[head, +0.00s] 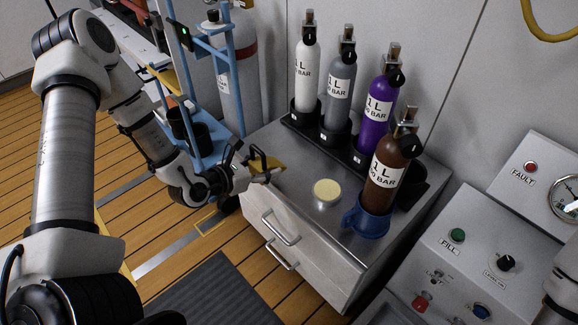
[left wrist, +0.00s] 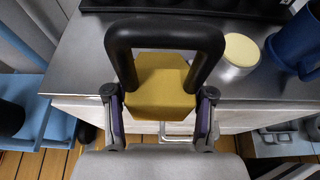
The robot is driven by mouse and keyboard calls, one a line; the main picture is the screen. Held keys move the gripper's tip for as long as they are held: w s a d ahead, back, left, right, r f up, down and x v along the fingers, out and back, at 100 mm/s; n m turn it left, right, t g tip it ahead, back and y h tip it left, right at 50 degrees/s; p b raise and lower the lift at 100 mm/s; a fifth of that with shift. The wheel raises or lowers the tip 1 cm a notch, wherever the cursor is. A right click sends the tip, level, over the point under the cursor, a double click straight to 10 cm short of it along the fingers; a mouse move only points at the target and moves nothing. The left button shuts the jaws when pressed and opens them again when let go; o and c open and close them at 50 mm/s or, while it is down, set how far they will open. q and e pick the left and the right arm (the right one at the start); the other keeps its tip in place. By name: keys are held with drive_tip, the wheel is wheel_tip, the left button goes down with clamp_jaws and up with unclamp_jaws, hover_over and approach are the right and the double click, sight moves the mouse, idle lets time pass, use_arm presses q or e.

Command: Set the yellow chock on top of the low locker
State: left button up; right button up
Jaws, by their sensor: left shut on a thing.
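The yellow chock (left wrist: 160,82) is between the two fingers of my left gripper (left wrist: 160,118), which is shut on it. Its black loop handle (left wrist: 165,32) stands toward the cabinet in the left wrist view. In the head view the chock (head: 266,165) is at the left edge of the low locker (head: 300,165), with my left gripper (head: 255,175) behind it. I cannot tell whether the chock touches the top. The locker is grey metal with drawers in front. My right gripper is not in view; only part of an arm shows at the right edge.
Several bottles stand in a black rack (head: 318,140) along the back. A blue frame with a grey cylinder (head: 237,80) is to the left. The locker's front left top is bare.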

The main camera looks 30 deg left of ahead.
use_arm(q)
drive_tip(key=b, duration=0.3)
hover_over(288, 166)
drive_tip(key=shift+s+f, duration=0.1)
drive_tip(key=shift+f, duration=0.4)
wheel_tip(288, 166, down, 4)
drive_tip(key=shift+r+b, duration=0.2)
drive_tip(key=shift+b, duration=0.7)
drive_tip(key=shift+r, duration=0.2)
drive_tip(key=o, duration=1.4)
drive_tip(key=shift+f, duration=0.1)
drive_tip(key=shift+o, duration=0.2)
